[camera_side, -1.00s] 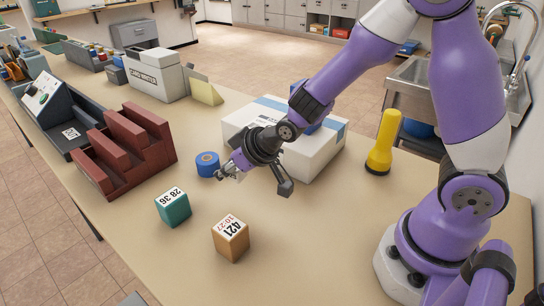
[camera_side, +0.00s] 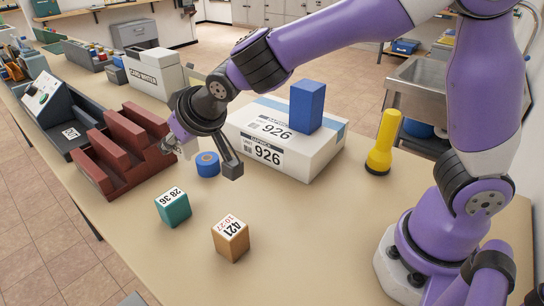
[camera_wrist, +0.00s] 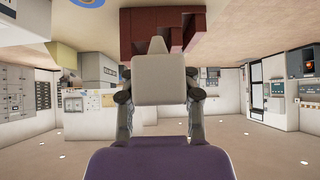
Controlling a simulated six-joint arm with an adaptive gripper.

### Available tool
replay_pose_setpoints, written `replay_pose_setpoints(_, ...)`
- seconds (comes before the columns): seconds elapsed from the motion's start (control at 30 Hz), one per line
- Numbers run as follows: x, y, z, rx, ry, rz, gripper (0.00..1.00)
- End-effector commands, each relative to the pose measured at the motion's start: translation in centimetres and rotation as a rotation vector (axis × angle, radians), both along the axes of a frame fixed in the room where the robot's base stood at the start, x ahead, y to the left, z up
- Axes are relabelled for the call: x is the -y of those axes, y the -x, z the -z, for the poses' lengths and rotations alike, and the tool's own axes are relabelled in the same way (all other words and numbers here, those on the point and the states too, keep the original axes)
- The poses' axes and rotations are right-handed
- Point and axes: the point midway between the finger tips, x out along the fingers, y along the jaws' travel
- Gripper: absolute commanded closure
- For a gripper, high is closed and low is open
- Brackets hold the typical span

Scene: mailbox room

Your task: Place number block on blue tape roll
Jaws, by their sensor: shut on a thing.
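An orange block (camera_side: 231,238) marked 421 and a teal block (camera_side: 173,207) marked 28 36 sit apart on the table in the side view. The blue tape roll (camera_side: 208,163) lies flat between the red stepped rack and the white box, with nothing on top; its edge shows in the wrist view (camera_wrist: 88,2). My gripper (camera_side: 172,147) is left of and above the roll, close to the rack's right end. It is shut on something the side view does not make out.
The red stepped rack (camera_side: 112,160) stands close by my gripper. A white box (camera_side: 290,150) marked 926 carries an upright blue block (camera_side: 307,106). A yellow flashlight (camera_side: 384,142) stands to the right.

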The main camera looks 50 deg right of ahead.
Motion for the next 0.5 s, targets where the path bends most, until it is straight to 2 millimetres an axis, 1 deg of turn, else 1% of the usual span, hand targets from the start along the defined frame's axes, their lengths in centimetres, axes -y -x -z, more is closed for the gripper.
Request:
replay_pose_setpoints(0.03, 0.4, -1.1, -0.2, 0.001, -0.001, 0.016, 0.95)
replay_pose_setpoints(0.1, 0.7, -2.1, -0.6, 0.002, -0.001, 0.028, 0.95)
replay_pose_setpoints(0.17, 1.2, -2.8, -0.5, 0.0, 0.0, 0.035, 0.95)
replay_pose_setpoints(0.23, 2.0, -3.5, -0.1, 0.0, 0.0, 0.041, 0.95)
replay_pose_setpoints(0.27, 2.5, -3.9, 0.2, -0.001, 0.001, 0.042, 0.95)
replay_pose_setpoints(0.5, 7.6, -7.2, 3.9, -0.002, -0.001, 0.044, 0.95)
